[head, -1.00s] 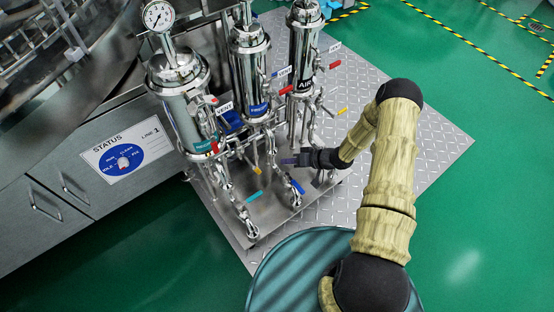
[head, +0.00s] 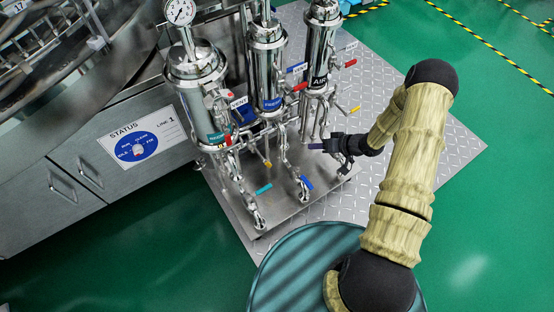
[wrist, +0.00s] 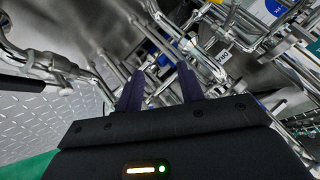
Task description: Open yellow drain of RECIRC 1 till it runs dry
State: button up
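Three steel filter housings stand on a steel skid. The left housing (head: 196,75) has a pressure gauge and a teal label (head: 217,137) too small to read surely; I cannot confirm it is RECIRC 1. A yellow valve handle (head: 267,163) sits low, between the left and middle housings. Another yellow handle (head: 355,109) is by the right housing. My gripper (head: 326,146) is right of the first yellow handle, apart from it.
Red handles (head: 300,87), a teal handle (head: 263,188) and a blue handle (head: 306,183) stick out from the crowded piping. A steel cabinet (head: 60,205) with a status sign is at left.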

jog(key=s+d+r+m+h+p, duration=0.1)
jog(key=d+r+h, duration=0.25)
jog(key=r, duration=0.65)
jog(key=s+d+r+h, duration=0.15)
jog(key=r+h, duration=0.25)
jog(key=r, duration=0.5)
jog(key=s+a+r+m+g, duration=0.1)
jog(key=s+r, duration=0.5)
jog(key=s, duration=0.3)
jog(key=s+a+r+m+g+h+p, duration=0.1)
jog(key=s+a+r, duration=0.1)
jog(key=s+r, duration=0.5)
jog(key=shift+s+a, duration=0.15)
jog(key=shift+s, duration=0.85)
jog(key=shift+w, duration=0.15)
